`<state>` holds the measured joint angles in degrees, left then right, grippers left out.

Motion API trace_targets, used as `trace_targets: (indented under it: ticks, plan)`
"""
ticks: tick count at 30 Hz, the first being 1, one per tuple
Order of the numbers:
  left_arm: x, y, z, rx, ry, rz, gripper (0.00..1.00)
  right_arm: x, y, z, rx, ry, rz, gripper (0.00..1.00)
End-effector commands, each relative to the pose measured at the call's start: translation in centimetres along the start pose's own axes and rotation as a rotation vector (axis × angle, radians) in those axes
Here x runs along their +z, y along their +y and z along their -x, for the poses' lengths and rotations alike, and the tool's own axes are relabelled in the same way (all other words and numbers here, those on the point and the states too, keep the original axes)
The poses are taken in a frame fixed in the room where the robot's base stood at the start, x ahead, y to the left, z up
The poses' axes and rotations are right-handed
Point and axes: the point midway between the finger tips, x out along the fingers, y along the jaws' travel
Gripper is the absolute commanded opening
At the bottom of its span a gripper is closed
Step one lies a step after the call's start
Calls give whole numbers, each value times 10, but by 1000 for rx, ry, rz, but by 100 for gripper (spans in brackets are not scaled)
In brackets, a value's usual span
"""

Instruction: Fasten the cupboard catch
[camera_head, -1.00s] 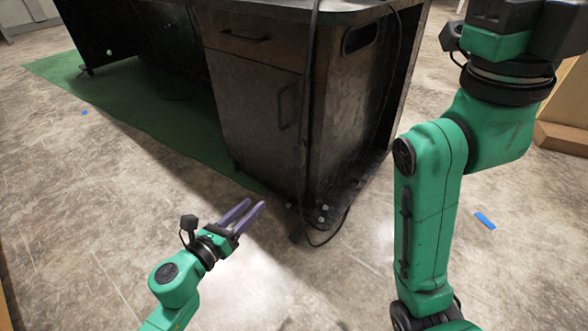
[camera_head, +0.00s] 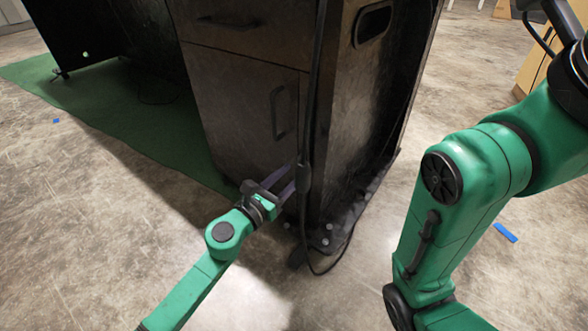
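The dark cupboard door (camera_head: 248,115) is on the front of the desk's pedestal, below a drawer, and looks closed. Its black handle (camera_head: 279,112) is near the door's right edge. I cannot make out a separate catch. My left gripper (camera_head: 288,178) is at the lower right part of the door, near the corner and a hanging black cable. Its two purple fingers look apart, with nothing seen between them; their tips are partly lost against the dark front and cable. My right arm rises along the right side, and its gripper is outside the view.
The black cable (camera_head: 304,178) hangs down the pedestal's front corner and loops on the floor. A green mat (camera_head: 130,130) lies under the desk at left. A blue strip (camera_head: 506,233) lies on the floor at right. Bare floor is clear at lower left.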

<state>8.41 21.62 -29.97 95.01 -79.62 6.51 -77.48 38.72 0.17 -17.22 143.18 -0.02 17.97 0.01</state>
Motion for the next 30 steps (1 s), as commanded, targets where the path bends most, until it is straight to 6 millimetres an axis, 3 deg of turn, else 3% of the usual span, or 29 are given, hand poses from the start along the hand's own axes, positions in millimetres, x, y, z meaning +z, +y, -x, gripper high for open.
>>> trace_targets:
  ticks: [4,11,13,15,30]
  plan:
    - [0,0,-16,0,0,1,46,0,0,2,0,-1,0,0]
    - [-1,0,-18,0,1,1,46,0,0,2,0,-1,0,0]
    - [-1,0,-18,0,1,1,27,0,0,2,0,-1,0,0]
    - [-1,0,-18,0,1,1,0,0,0,2,0,-1,0,0]
    - [0,0,-17,0,1,61,0,1,0,0,0,-2,0,0]
